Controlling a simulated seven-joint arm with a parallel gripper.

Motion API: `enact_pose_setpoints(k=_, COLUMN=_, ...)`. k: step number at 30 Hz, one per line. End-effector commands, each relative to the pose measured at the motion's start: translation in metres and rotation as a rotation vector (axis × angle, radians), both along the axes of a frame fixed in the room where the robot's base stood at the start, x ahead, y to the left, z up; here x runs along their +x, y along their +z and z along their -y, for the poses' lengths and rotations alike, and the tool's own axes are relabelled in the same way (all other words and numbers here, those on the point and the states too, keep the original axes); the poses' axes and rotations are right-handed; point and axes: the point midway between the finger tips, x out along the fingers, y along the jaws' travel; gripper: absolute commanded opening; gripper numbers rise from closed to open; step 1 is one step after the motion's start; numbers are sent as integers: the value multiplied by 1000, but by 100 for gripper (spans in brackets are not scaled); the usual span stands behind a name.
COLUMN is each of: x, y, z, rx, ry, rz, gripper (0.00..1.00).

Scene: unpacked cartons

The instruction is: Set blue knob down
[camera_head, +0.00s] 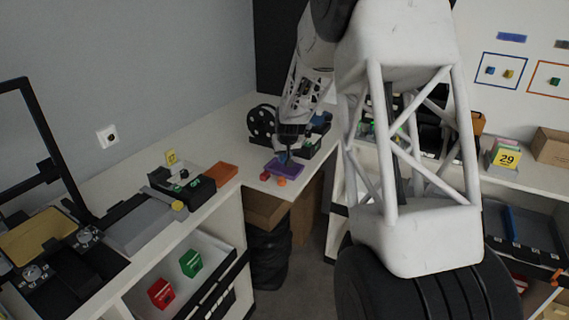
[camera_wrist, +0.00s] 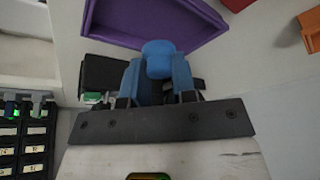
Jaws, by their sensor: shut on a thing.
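The blue knob (camera_wrist: 160,57) has a rounded top and sits between the two blue fingertips of my gripper (camera_wrist: 157,80) in the wrist view. My gripper is shut on it. The knob overlaps the near edge of a purple tray (camera_wrist: 107,12) in that view; whether it touches the tray, I cannot tell. In the head view my gripper (camera_head: 284,155) points down just above the purple tray (camera_head: 292,171) near the counter's corner. The knob is too small to make out there.
A black reel (camera_head: 261,122) stands behind to the left. An orange block (camera_head: 221,174) and black devices line the left counter. The counter's front edge is close to the tray.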

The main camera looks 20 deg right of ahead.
Motion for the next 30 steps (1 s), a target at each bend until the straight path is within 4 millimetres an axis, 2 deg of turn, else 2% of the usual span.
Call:
enact_pose_setpoints(k=5, x=0, y=-5, z=0, rx=0, ry=0, rz=-1, gripper=0)
enact_pose_setpoints(k=15, x=0, y=-34, z=0, rx=0, ry=0, rz=0, gripper=0)
enact_pose_setpoints(k=29, x=0, y=-38, z=0, rx=0, ry=0, rz=0, gripper=0)
enact_pose_setpoints(k=30, x=0, y=-38, z=0, rx=0, ry=0, rz=0, gripper=28)
